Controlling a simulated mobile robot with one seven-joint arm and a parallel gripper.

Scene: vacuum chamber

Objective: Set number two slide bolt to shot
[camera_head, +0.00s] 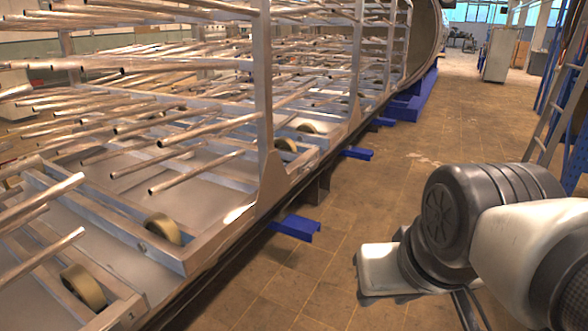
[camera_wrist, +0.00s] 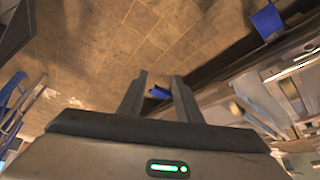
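No slide bolt can be made out in either view, so its position cannot be told. My gripper (camera_wrist: 159,76) shows in the wrist view with its two dark fingers apart and nothing between them. The fingers point over the tiled floor toward the lower edge of the metal rack frame (camera_wrist: 215,88). In the head view my arm is at the lower right, above the floor, and the gripper fingers are not clearly seen there.
A long metal rack (camera_head: 262,100) with many protruding copper-coloured tubes fills the left. Blue brackets (camera_head: 296,227) (camera_head: 358,153) jut from its base into the aisle. Tan rollers (camera_head: 162,228) sit in its bottom frame. The tiled floor (camera_head: 440,130) is clear; a ladder (camera_head: 556,110) stands right.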

